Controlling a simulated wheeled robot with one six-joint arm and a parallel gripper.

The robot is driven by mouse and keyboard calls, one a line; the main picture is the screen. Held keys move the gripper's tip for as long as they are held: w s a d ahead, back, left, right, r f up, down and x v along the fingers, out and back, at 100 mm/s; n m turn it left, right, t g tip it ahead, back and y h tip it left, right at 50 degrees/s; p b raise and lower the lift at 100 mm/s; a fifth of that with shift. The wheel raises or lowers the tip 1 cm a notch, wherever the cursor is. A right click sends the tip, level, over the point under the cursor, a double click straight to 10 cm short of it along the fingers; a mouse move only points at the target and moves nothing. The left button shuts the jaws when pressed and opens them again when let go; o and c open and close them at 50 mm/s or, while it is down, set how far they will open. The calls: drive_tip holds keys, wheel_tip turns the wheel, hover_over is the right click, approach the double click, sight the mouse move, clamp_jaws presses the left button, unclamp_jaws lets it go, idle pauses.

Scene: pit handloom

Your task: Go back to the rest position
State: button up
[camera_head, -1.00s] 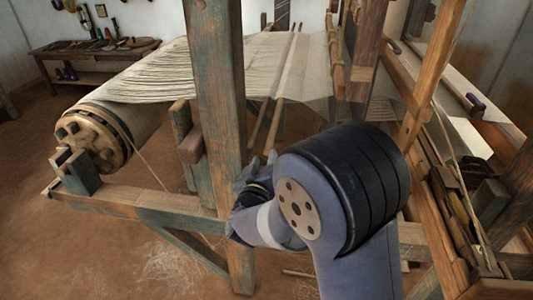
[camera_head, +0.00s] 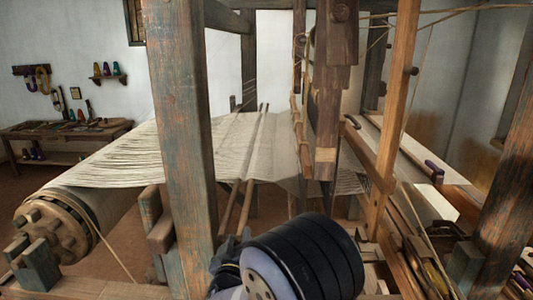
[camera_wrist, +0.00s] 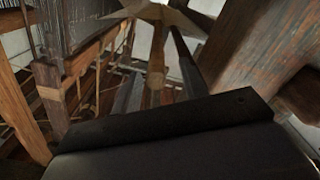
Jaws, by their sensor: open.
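My gripper (camera_head: 233,243) shows low in the head view, mostly hidden by my dark, rounded wrist joint. It is open and I see nothing held in it. It is close to the right side of the thick, worn blue-brown loom post (camera_head: 186,150), in front of the stretched pale warp (camera_head: 130,152). I cannot tell the exact gap to the post. In the wrist view, loom timbers (camera_wrist: 48,95) stand at the left and a worn post (camera_wrist: 255,50) is at the upper right.
The warp roller with its round wooden end (camera_head: 45,232) is at the lower left. Upright beams (camera_head: 327,100) and a slanted pole (camera_head: 395,110) crowd the right. A tool bench (camera_head: 65,130) stands by the back wall. Bare floor lies between bench and loom.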

sight(243, 226)
drive_tip(key=w+p, duration=0.1)
drive_tip(key=w, duration=0.4)
drive_tip(key=shift+d, duration=0.15)
drive_tip(key=shift+w+d, duration=0.25)
drive_tip(key=shift+w, duration=0.05)
drive_tip(key=shift+s+d, duration=0.15)
drive_tip(key=shift+d, duration=0.65)
